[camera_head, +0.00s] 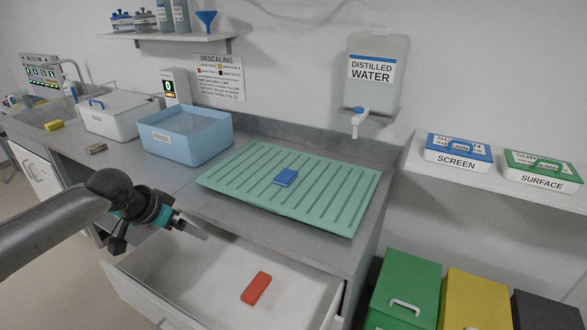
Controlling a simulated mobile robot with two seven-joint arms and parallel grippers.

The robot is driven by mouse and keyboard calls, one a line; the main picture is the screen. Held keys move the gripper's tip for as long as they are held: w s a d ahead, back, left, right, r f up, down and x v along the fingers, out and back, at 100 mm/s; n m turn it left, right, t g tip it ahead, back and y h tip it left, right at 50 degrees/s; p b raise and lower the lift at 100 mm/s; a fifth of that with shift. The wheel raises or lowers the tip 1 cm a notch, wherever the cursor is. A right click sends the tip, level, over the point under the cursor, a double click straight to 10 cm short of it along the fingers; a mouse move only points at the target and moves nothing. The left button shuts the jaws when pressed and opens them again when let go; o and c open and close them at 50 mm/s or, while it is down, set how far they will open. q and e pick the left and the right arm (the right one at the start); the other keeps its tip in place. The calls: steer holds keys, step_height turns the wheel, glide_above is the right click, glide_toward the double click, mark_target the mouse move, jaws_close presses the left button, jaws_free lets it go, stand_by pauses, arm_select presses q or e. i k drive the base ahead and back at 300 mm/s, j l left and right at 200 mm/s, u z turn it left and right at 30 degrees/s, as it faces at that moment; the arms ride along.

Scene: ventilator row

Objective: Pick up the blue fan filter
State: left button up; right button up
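A small blue block (286,177), which looks like the blue fan filter, lies flat on the ribbed green mat (230,186) on the counter. My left gripper (203,234) comes in from the left and is over the front of the counter, near the open drawer. It is apart from the blue block, to its left and nearer to me. Its fingers are seen from the side, so I cannot tell whether they are open or shut. My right gripper is not in view.
An open white drawer (205,283) below the counter holds a red block (256,288). A blue tub (180,147) stands left of the mat. A distilled water tank (371,85) hangs on the wall behind. Green (403,280) and yellow (476,287) bins stand at right.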

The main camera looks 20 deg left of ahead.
mark_target(284, 179)
steer(key=i+l, duration=0.1)
steer(key=i, duration=1.1)
